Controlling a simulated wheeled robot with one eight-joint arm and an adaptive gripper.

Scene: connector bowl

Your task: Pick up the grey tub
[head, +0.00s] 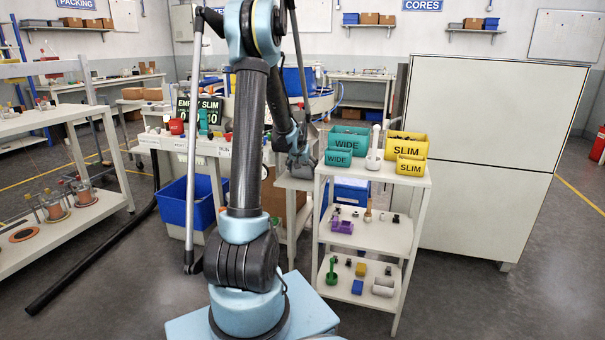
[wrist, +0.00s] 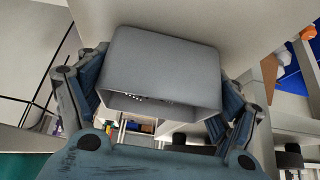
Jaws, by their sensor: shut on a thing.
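The grey tub (wrist: 165,62) fills the middle of the wrist view, its opening facing the lower side of the picture. A few small dark and light bits show in its opening. My gripper (wrist: 160,88) is shut on the tub, with one finger against each side. In the head view my gripper (head: 300,158) is left of the shelf cart's top and beside a small table. I cannot make out the tub in the head view; the arm and gripper seem to hide it.
The shelf cart (head: 372,174) carries teal WIDE bins (head: 338,158), yellow SLIM bins (head: 410,165) and a white handled item (head: 375,150). Small parts lie on its lower shelves. A large pale cabinet (head: 480,150) stands right. A blue bin (head: 188,203) stands left of my arm.

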